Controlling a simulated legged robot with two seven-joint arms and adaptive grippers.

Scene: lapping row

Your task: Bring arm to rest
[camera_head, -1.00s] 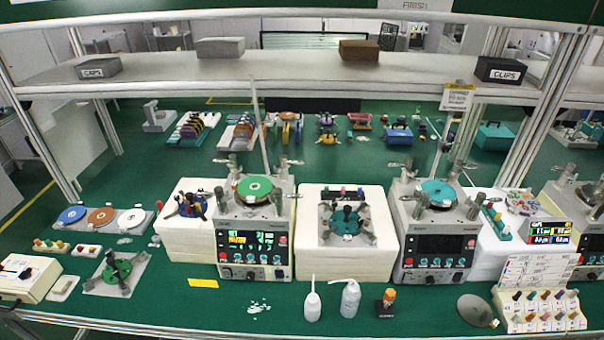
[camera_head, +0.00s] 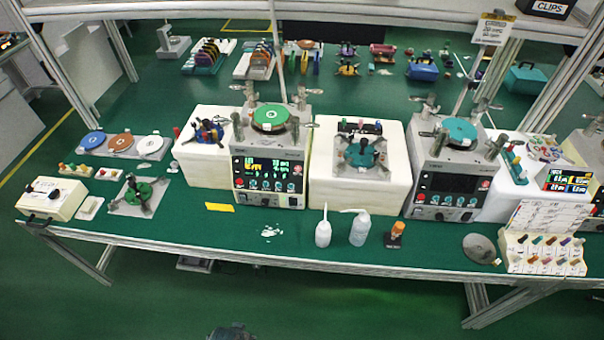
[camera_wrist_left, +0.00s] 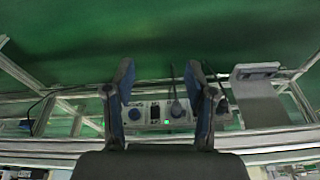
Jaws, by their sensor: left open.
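My left gripper (camera_wrist_left: 160,68) shows in the left wrist view with its two fingers spread apart. It is open and nothing is between the fingers. Beyond them is a power strip (camera_wrist_left: 154,113) with sockets and a small green light; it does not look gripped. In the head view a small dark grey part (camera_head: 230,332), which looks like mine, shows at the bottom edge, in front of the bench. No gripper jaws can be made out there. My right gripper is not in view.
The green-topped bench (camera_head: 300,248) carries two lapping machines (camera_head: 270,165) (camera_head: 447,175), a white block (camera_head: 335,192) between them, two white bottles (camera_head: 322,233) (camera_head: 359,229) and a cream box (camera_head: 52,197). Metal legs (camera_head: 488,305) stand below. The green floor in front looks clear.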

